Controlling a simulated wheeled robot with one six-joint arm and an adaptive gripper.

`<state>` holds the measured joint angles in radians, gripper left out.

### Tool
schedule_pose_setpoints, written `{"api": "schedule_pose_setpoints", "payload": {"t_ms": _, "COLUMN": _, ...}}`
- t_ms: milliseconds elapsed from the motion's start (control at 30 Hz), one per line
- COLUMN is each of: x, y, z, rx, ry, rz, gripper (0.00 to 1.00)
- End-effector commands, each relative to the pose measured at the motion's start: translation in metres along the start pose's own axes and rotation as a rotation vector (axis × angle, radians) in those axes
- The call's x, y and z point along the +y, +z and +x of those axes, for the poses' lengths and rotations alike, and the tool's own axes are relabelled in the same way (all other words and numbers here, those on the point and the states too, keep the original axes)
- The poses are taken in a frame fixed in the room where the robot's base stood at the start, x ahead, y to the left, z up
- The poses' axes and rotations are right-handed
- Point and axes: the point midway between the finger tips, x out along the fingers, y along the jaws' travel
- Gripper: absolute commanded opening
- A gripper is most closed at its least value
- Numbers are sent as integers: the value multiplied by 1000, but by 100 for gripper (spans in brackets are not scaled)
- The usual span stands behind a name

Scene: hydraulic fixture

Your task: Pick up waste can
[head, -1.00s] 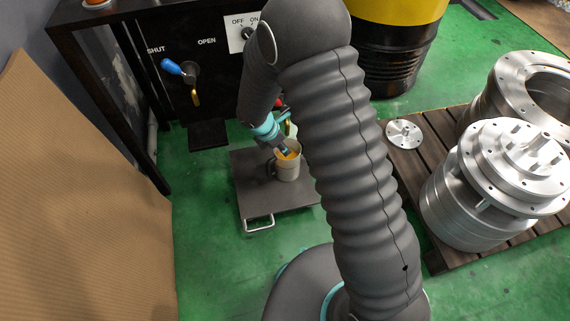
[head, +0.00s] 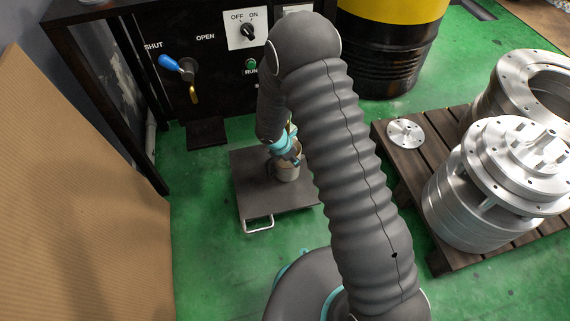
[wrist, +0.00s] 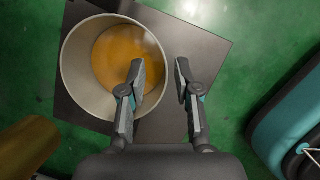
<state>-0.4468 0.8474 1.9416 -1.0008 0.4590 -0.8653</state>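The waste can (head: 287,173) is a grey-beige open can standing upright on a dark flat plate (head: 254,198) with a metal handle. In the wrist view the can (wrist: 80,93) shows orange liquid (wrist: 118,58) inside. My gripper (wrist: 160,75) is open and empty at the can's right rim. In that view its left finger overlaps the can's opening and its right finger is outside the wall, over the plate. I cannot tell how far the fingers are below the rim. In the head view my gripper (head: 293,156) partly hides the can's top.
A black panel (head: 215,75) with a blue-handled valve (head: 172,65) and switches stands behind. A yellow-black drum (head: 385,55) is at the back. A pallet (head: 405,180) with metal parts is at right, a cardboard sheet (head: 85,200) at left. Green floor is clear in front.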

Motion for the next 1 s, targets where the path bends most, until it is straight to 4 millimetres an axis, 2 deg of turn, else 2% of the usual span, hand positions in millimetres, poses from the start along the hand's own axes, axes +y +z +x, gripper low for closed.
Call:
{"api": "schedule_pose_setpoints", "payload": {"t_ms": 167, "x": 0, "y": 0, "z": 0, "rx": 0, "ry": 1, "rz": 0, "gripper": 32}}
{"api": "schedule_pose_setpoints", "payload": {"t_ms": 300, "x": 0, "y": 0, "z": -1, "rx": 0, "ry": 1, "rz": 1, "gripper": 0}}
{"api": "schedule_pose_setpoints", "payload": {"t_ms": 1000, "x": 1, "y": 2, "z": -4, "rx": -1, "ry": 3, "rz": 3, "gripper": 0}}
